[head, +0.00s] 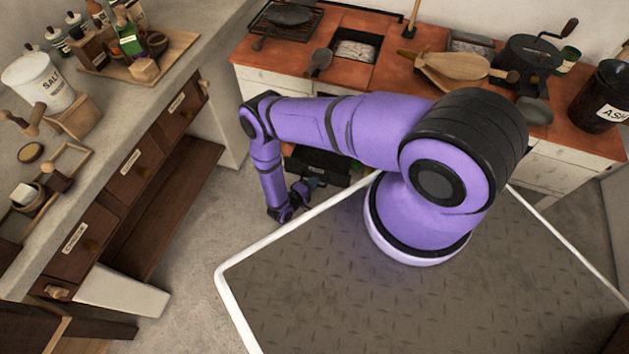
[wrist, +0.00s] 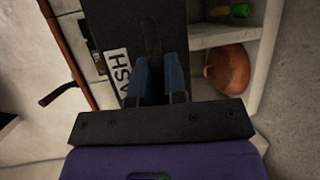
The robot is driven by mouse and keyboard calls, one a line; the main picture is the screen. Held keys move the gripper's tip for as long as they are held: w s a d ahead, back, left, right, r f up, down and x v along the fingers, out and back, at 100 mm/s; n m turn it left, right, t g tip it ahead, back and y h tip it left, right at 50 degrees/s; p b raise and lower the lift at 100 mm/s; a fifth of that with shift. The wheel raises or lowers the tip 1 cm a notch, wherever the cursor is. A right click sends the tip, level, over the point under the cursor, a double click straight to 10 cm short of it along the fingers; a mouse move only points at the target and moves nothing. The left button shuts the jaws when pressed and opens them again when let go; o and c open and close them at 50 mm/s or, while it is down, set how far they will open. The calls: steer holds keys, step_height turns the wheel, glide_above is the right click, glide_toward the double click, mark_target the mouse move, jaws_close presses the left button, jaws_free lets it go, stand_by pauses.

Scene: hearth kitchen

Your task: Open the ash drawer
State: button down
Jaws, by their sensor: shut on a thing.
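The ash drawer (wrist: 115,30) is a dark box low in the hearth, with a white label whose letters appear upside down in the wrist view. In the head view the dark drawer (head: 322,163) shows at the hearth's foot, partly behind my arm. My gripper (wrist: 160,70) has two blue fingers closed on the drawer's dark handle (wrist: 153,35), which runs between them. In the head view my gripper (head: 309,186) is small, low and right in front of the drawer. How far the drawer stands out is hard to tell.
The brick-topped hearth (head: 375,75) carries pans, bellows and a black ash bin (head: 603,97). A counter with labelled drawers (head: 130,172) stands at left. Grey floor (head: 200,270) lies clear between. Beside the ash drawer, a pale shelf holds an orange-brown round thing (wrist: 230,62).

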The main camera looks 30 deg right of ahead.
steer(key=c, duration=1.2)
jaws_free()
steer(key=v, duration=1)
steer(key=shift+s+a, duration=0.15)
steer(key=shift+a, duration=0.2)
